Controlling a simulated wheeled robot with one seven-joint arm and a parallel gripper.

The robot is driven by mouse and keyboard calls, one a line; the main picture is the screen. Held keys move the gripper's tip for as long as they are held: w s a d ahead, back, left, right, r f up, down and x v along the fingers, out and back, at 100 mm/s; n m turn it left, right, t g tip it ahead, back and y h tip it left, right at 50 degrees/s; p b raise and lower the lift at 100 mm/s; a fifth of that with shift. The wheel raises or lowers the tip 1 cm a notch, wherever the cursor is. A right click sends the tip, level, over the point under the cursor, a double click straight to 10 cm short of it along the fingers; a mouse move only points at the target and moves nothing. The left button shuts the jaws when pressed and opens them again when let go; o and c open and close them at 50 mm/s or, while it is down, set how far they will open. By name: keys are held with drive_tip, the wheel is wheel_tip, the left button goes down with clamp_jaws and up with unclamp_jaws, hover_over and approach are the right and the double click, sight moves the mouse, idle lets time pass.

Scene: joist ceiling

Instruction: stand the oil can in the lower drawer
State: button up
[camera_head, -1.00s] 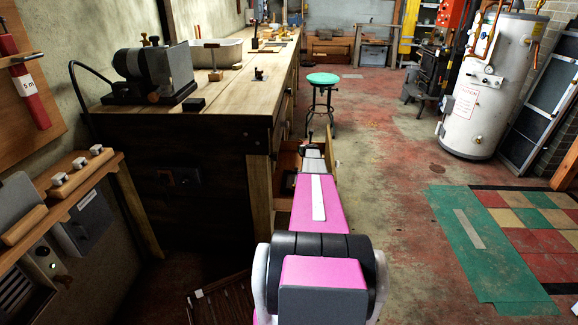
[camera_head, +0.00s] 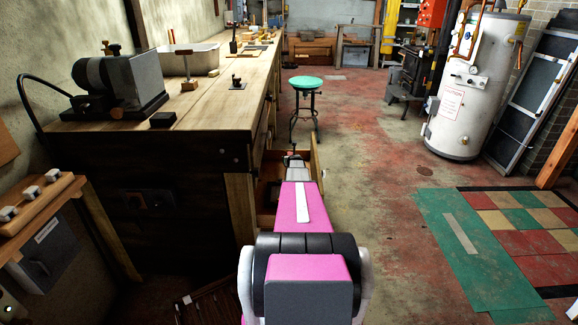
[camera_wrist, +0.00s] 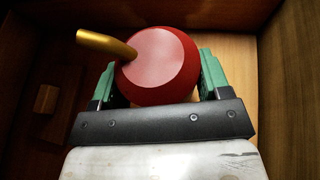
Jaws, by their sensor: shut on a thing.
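In the wrist view, a red oil can (camera_wrist: 160,68) with a brass spout (camera_wrist: 105,43) sits between the green fingers of my gripper (camera_wrist: 158,85), which is shut on it. Wooden walls and a wooden floor of a drawer (camera_wrist: 255,75) surround the can. I cannot tell from this view whether the can touches the drawer floor. In the head view, the open drawer (camera_head: 317,170) sticks out from the workbench's right side, and my arm reaches into it. My gripper and the can are mostly hidden there behind my arm.
A small wooden block (camera_wrist: 46,99) lies at the left in the drawer. The workbench (camera_head: 210,105) stands left of my arm, with a grinder (camera_head: 120,80) on top. A green-topped stool (camera_head: 305,84) stands beyond the drawer.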

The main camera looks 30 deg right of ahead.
drive_tip(key=shift+f, duration=1.6)
drive_tip(key=shift+f, duration=0.2)
drive_tip(key=o, duration=1)
drive_tip(key=shift+r, duration=0.2)
drive_tip(key=v, duration=1.2)
